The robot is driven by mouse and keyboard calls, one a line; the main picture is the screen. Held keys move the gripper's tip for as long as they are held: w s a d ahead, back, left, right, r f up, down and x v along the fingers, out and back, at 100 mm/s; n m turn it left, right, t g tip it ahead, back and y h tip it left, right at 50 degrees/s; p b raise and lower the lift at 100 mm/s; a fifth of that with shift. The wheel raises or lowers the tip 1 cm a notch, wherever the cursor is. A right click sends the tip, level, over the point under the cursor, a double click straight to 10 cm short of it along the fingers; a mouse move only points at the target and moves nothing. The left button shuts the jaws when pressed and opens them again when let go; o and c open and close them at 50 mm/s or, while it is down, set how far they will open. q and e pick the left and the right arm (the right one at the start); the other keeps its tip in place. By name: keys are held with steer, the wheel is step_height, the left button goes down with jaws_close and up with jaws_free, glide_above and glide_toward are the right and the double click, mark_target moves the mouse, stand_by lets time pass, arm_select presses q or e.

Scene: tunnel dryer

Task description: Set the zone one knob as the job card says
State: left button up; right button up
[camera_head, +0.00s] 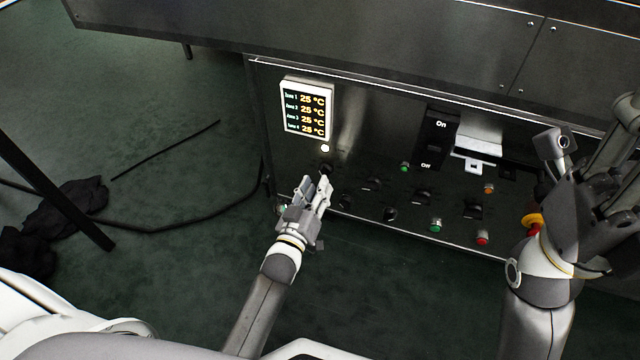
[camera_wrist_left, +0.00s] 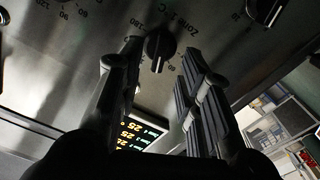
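The zone one knob (camera_wrist_left: 160,44) is black and round with a raised grip bar, under printing that reads "Zone 1 °C" upside down in the left wrist view. Its white mark points down in that picture, toward the display. My left gripper (camera_wrist_left: 163,55) is open, its fingers on either side of the knob in that picture; I cannot tell whether they touch it. In the head view the left gripper (camera_head: 318,184) is just below the display (camera_head: 307,108), which reads 25 °C for each zone. My right gripper (camera_head: 572,195) is at the right, its fingers unclear. No job card is readable.
The panel carries more black knobs (camera_head: 372,184), a green button (camera_head: 436,225), a red button (camera_head: 482,237) and an On/Off switch (camera_head: 434,140). A yellow and red stop button (camera_head: 533,222) is by my right arm. A cable and dark cloth (camera_head: 75,200) lie on the floor left.

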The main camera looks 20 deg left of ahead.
mark_target(324, 172)
arm_select(q)
steer(key=shift+w+b, duration=0.5)
steer(key=shift+w, duration=1.2)
jaws_close()
